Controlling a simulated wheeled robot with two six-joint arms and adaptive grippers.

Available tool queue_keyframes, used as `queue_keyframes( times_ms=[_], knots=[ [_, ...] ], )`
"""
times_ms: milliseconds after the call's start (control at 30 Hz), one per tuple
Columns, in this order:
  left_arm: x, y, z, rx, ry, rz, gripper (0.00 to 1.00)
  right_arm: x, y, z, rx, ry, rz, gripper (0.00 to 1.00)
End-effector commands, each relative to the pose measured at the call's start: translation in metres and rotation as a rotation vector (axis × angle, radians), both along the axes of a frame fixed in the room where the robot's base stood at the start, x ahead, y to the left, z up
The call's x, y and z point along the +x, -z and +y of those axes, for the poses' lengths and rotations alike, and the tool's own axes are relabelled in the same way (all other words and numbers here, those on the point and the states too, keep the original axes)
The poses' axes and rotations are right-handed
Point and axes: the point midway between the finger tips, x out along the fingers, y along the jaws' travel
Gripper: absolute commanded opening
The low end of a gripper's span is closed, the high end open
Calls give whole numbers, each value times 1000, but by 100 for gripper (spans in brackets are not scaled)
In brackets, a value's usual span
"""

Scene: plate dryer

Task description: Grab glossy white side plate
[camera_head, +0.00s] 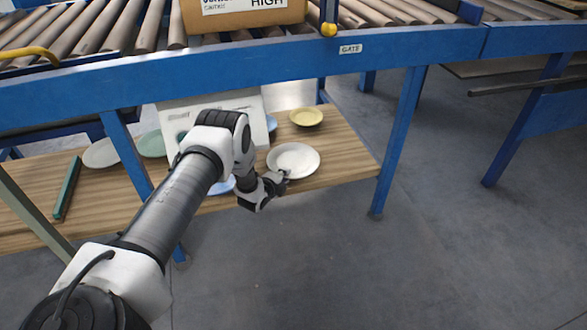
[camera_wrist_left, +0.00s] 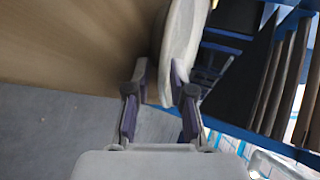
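The glossy white side plate (camera_head: 293,158) lies on the wooden board under the conveyor, near its front right. My left gripper (camera_head: 284,177) is at the plate's near rim. In the left wrist view, the plate (camera_wrist_left: 184,38) stands edge-on in the picture, its rim between the two fingers of my left gripper (camera_wrist_left: 161,72). The fingers are part-way apart. The right finger overlaps the rim, and a narrow gap seems to show beside the left finger. My right gripper is not in view.
A yellow plate (camera_head: 306,117) lies behind the white one. A blue plate (camera_head: 221,186) is partly hidden by my left arm. A pale box-like dryer (camera_head: 180,115) stands behind. The blue conveyor beam (camera_head: 290,62) crosses above, with a blue leg (camera_head: 400,140) to the right.

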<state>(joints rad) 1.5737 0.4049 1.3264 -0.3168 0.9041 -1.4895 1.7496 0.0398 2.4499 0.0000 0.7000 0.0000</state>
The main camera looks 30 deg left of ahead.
Motion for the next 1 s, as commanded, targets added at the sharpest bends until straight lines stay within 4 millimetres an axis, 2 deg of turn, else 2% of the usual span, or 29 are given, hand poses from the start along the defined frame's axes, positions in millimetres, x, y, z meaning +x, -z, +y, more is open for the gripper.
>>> queue_keyframes(
  times_ms=[133,167,200,233,767,1000],
  knots=[
    [0,-1,0,-1,0,1,23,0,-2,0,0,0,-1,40],
    [0,-1,0,-1,0,1,16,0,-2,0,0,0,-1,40],
    [0,-1,0,-1,0,1,2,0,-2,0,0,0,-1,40],
    [0,-1,0,-1,0,1,0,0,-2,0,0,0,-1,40],
    [-1,-4,0,-1,0,1,0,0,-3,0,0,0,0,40],
    [0,-29,0,-2,-1,0,0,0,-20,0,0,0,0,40]
  ],
)
